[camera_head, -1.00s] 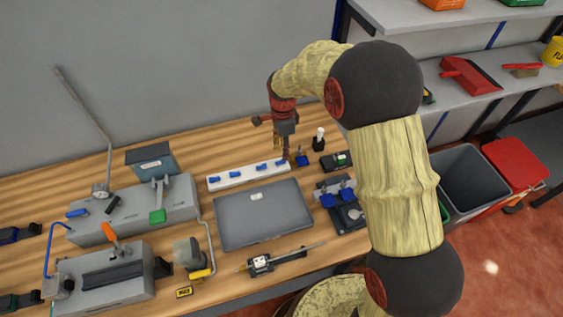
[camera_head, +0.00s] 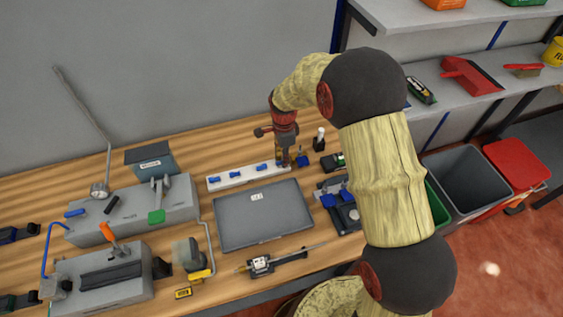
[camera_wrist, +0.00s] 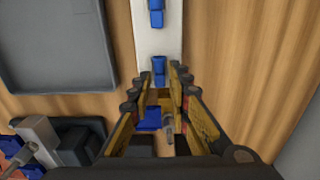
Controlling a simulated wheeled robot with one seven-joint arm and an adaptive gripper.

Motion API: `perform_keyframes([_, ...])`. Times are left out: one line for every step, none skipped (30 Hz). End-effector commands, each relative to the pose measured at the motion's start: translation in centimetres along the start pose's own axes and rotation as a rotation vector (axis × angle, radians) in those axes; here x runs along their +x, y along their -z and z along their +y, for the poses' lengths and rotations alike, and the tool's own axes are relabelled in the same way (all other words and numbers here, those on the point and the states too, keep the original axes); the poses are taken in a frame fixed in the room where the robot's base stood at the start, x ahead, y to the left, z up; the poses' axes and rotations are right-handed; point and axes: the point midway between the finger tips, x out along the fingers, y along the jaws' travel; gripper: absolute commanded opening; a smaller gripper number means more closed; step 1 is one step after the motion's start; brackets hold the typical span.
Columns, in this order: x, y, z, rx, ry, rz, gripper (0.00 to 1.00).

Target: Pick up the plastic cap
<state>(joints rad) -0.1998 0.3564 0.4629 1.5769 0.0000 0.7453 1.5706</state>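A white strip (camera_head: 222,183) on the wooden bench holds a row of blue plastic caps; one cap (camera_head: 235,174) shows mid-row. My gripper (camera_head: 283,162) is over the strip's right end and hides the end cap in the head view. In the wrist view, that blue cap (camera_wrist: 158,68) lies on the strip (camera_wrist: 157,42), in line with the gap between my fingertips (camera_wrist: 160,78). The fingers are spread on either side, with no visible contact. Their height above the cap is hard to tell. Another blue cap (camera_wrist: 156,17) lies farther along the strip.
A grey tray (camera_head: 235,235) lies in front of the strip. A small blue part (camera_head: 302,160) and a dark bottle with a white top (camera_head: 319,140) stand just right of my gripper. Grey fixtures (camera_head: 130,215) fill the bench's left side.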

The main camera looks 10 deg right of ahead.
Motion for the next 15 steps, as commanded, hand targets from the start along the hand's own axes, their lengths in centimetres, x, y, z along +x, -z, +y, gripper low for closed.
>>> perform_keyframes([0.00, 0.00, 0.00, 0.000, 0.000, 0.000, 0.14])
perform_keyframes([-0.01, 0.00, 0.00, 0.000, 0.000, 0.000, 0.12])
perform_keyframes([-0.01, 0.00, 0.00, 0.000, 0.000, 0.000, 0.10])
perform_keyframes([-0.01, 0.00, 0.00, 0.000, 0.000, 0.000, 0.08])
perform_keyframes([0.00, 0.00, 0.01, 0.000, 0.000, 0.000, 0.07])
perform_keyframes([0.00, 0.00, 0.01, 0.000, 0.000, 0.000, 0.04])
perform_keyframes([0.00, 0.00, 0.01, 0.000, 0.000, 0.000, 0.03])
perform_keyframes([0.00, 0.00, 0.01, 0.000, 0.000, 0.000, 0.03])
perform_keyframes([0.00, 0.00, 0.01, 0.000, 0.000, 0.000, 0.03])
perform_keyframes([0.00, 0.00, 0.01, 0.000, 0.000, 0.000, 0.03])
perform_keyframes([0.00, 0.00, 0.01, 0.000, 0.000, 0.000, 0.03])
perform_keyframes([0.00, 0.00, 0.01, 0.000, 0.000, 0.000, 0.03])
perform_keyframes([-0.01, 0.00, 0.00, 0.000, 0.000, 0.000, 0.03])
perform_keyframes([-0.02, 0.00, 0.00, 0.000, 0.000, 0.000, 0.03])
perform_keyframes([-0.07, 0.00, 0.00, 0.000, 0.000, 0.000, 0.03])
